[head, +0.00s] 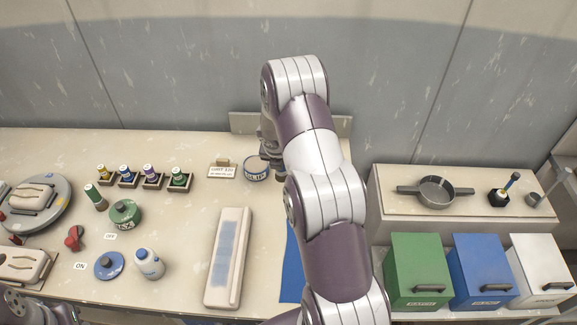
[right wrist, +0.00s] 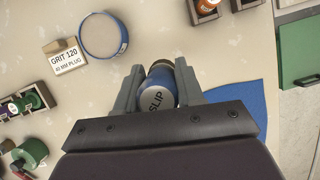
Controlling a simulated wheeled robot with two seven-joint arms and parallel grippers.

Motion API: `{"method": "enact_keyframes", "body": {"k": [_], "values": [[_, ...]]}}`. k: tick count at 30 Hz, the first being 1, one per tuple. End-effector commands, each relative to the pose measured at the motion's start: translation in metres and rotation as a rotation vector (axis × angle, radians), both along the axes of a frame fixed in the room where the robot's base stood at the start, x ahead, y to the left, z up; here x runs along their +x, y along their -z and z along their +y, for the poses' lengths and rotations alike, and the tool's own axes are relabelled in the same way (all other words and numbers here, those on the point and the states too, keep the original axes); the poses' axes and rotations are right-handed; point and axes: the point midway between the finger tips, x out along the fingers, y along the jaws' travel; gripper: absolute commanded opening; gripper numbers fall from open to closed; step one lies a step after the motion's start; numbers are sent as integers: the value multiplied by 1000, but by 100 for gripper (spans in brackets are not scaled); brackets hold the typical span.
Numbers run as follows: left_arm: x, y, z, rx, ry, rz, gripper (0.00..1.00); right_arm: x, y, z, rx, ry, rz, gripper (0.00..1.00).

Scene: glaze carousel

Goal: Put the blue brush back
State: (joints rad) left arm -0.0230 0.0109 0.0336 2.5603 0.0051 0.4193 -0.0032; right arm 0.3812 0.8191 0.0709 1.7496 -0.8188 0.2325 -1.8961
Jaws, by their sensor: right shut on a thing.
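My right gripper (right wrist: 160,88) is shut on a blue and grey container marked SLIP (right wrist: 158,102), over the worktop. In the head view my right arm hides most of this gripper and what it holds. My left arm shows only at the lower left corner of the head view, and its gripper is out of view.
A round blue-rimmed tin (head: 257,169) stands beside the GRIT 120 sign (head: 222,170). Several small bottles in holders (head: 151,181) stand at the left. Green (head: 419,262), blue (head: 480,262) and white bins (head: 535,262) stand below the shelf, which also carries a grey pan (head: 437,190).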

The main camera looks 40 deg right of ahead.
Motion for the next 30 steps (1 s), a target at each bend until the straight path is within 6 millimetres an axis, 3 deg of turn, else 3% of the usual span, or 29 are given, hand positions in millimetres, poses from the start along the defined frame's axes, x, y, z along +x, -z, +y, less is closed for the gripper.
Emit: {"method": "enact_keyframes", "body": {"k": [1, 3, 9, 19, 29, 30], "values": [[0, -18, 0, 0, 0, -1, 43, 8, 2, -13, 1, 5, 3, 7], [0, -30, 0, 0, 0, -1, 43, 22, 13, -29, 2, 5, 1, 7], [0, -43, 0, 0, 0, -1, 43, 47, 41, -59, -1, 6, -2, 7], [0, -59, 0, 0, 0, -1, 43, 51, 85, -64, 0, 5, 0, 7], [0, -53, 0, 0, 0, -1, 43, 51, 92, -64, 0, 5, -1, 7], [0, -54, 0, 0, 0, 0, 43, 51, 91, -64, 1, 5, -1, 44]]}}
